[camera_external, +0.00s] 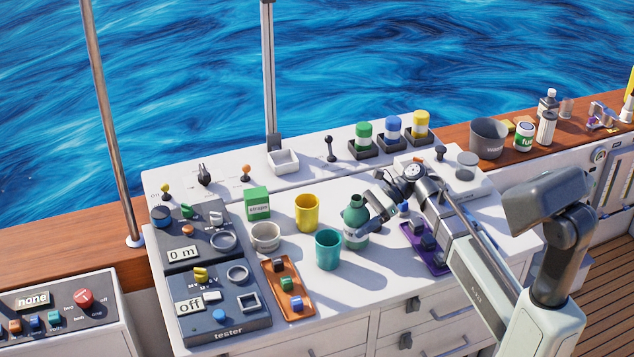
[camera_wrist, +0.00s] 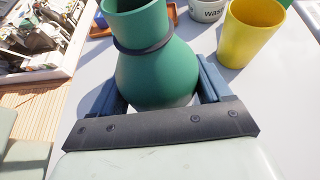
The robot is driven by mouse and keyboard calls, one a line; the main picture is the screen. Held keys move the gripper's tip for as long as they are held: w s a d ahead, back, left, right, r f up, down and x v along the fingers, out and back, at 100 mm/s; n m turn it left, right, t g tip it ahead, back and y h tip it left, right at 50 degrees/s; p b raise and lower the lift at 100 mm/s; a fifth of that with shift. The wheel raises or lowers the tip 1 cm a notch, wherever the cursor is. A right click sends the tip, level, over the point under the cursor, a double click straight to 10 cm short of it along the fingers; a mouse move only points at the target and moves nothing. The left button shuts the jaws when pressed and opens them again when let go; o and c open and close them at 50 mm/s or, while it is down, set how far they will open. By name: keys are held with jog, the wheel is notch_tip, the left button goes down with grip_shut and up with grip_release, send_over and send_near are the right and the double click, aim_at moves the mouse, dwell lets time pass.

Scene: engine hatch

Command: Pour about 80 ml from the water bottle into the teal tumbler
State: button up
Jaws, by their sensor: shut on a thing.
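The water bottle (camera_external: 356,215) is green with a narrow neck and a dark band. It stands upright; I cannot tell whether its base touches the white worktop. My gripper (camera_external: 366,222) comes from the right and is shut around the bottle's body. In the wrist view the bottle (camera_wrist: 155,75) sits between the two blue-grey fingers. The teal tumbler (camera_external: 328,250) stands upright just left of the bottle, with a small gap. Its contents are not clear, and I cannot make it out in the wrist view.
A yellow cup (camera_external: 307,212) stands behind the tumbler, and a pale cup (camera_external: 265,236) to its left. A green box (camera_external: 257,203) is farther back. An orange tray (camera_external: 287,290) with blocks lies front left. A purple tray (camera_external: 425,248) lies right, under my arm.

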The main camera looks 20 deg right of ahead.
jog(key=shift+y, duration=0.3)
jog(key=shift+d, duration=0.1)
